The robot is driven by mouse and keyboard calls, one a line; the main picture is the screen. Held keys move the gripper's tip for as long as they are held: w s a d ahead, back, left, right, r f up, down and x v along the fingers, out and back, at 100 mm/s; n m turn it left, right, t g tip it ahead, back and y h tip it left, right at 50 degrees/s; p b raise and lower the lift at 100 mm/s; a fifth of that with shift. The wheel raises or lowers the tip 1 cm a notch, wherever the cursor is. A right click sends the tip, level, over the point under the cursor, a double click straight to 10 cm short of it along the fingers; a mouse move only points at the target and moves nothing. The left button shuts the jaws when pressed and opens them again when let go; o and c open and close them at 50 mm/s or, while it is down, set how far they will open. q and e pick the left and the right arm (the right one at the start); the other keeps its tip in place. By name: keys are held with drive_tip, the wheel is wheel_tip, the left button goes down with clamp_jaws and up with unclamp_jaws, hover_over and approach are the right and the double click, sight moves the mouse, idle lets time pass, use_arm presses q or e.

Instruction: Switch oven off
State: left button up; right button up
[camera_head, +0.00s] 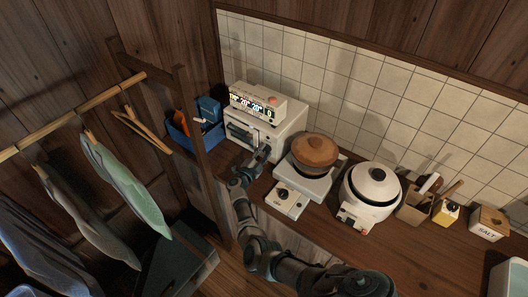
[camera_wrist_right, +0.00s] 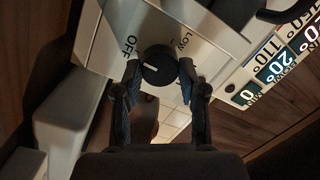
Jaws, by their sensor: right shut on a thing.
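The white oven (camera_head: 290,128) stands on the wooden counter against the tiled wall, with a dark-handled door on its front. In the right wrist view its white panel (camera_wrist_right: 205,60) carries a round black knob (camera_wrist_right: 158,66) with a white mark. The labels "OFF" and "LOW" are printed around the knob. The mark points left in the picture, a little below the word "OFF". My right gripper (camera_wrist_right: 158,84) is shut on the knob, one finger on each side. In the head view this gripper (camera_head: 262,154) is at the oven's front right. My left gripper is not in view.
A display box (camera_head: 257,102) with lit numbers sits on top of the oven. A brown pot (camera_head: 315,150) on a white burner (camera_head: 303,186) stands close right, then a rice cooker (camera_head: 371,190). A blue bin (camera_head: 197,130) and clothes rack (camera_head: 75,115) are left.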

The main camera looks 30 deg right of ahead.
drive_tip(key=shift+a+f+n, duration=0.15)
drive_tip(key=shift+n, duration=0.15)
drive_tip(key=o, duration=1.1)
drive_tip(key=shift+w, duration=0.2)
drive_tip(key=shift+o, duration=0.2)
drive_tip(key=v, duration=0.7)
drive_tip(key=shift+s+a, duration=0.15)
drive_tip(key=shift+a, duration=0.15)
drive_tip(key=shift+d, duration=0.1)
